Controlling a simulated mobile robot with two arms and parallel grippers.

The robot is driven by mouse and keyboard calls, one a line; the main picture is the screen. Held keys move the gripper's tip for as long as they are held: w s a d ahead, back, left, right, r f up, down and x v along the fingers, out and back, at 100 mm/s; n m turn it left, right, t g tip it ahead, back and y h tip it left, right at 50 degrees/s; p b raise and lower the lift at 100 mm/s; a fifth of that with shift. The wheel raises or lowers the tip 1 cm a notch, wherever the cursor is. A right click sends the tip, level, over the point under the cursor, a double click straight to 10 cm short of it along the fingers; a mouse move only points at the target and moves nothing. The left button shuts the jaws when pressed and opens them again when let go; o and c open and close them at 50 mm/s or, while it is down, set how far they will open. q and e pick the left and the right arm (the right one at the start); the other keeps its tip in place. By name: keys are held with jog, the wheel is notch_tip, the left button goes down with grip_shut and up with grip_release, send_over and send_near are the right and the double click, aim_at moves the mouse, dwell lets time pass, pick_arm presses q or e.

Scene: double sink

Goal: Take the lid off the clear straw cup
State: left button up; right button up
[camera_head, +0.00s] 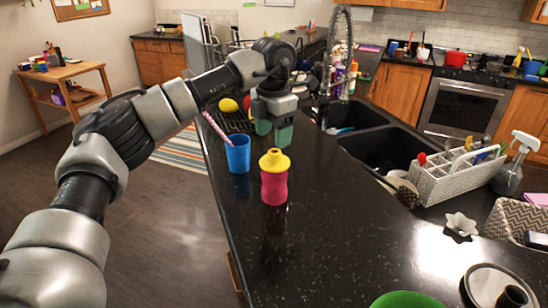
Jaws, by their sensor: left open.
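A blue, seemingly see-through cup (238,157) stands upright on the dark counter, with a pink-striped straw (216,130) leaning out of its top to the left. It is the only cup with a straw in view; I cannot make out a separate lid on it. A pink cup with a yellow spouted top (274,180) stands nearer, to its right. My left gripper (273,133) is open, fingers pointing down with greenish tips, behind and to the right of the blue cup and apart from it. Nothing shows between its fingers. My right gripper is out of view.
A dark rack (236,122) with yellow and red items stands behind the blue cup. The double sink (385,148) and tall faucet lie to the right. A white caddy (455,178), a green dish (407,300) and a round lid (494,286) are at right. The front middle counter is clear.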

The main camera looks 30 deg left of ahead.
aim_at(274, 151)
pick_arm(q)
notch_tip(274, 151, down, 5)
jog(key=p, duration=0.2)
jog(key=shift+w+f+p, duration=0.1)
jog(key=shift+w+p, duration=0.05)
jog(key=shift+p, duration=0.2)
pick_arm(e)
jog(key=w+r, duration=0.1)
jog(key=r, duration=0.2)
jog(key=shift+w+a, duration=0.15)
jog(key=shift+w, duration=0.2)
pick_arm(q)
jog(key=shift+c, duration=0.3)
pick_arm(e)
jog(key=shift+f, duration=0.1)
pick_arm(q)
jog(key=c, duration=0.9)
jog(key=shift+c, duration=0.2)
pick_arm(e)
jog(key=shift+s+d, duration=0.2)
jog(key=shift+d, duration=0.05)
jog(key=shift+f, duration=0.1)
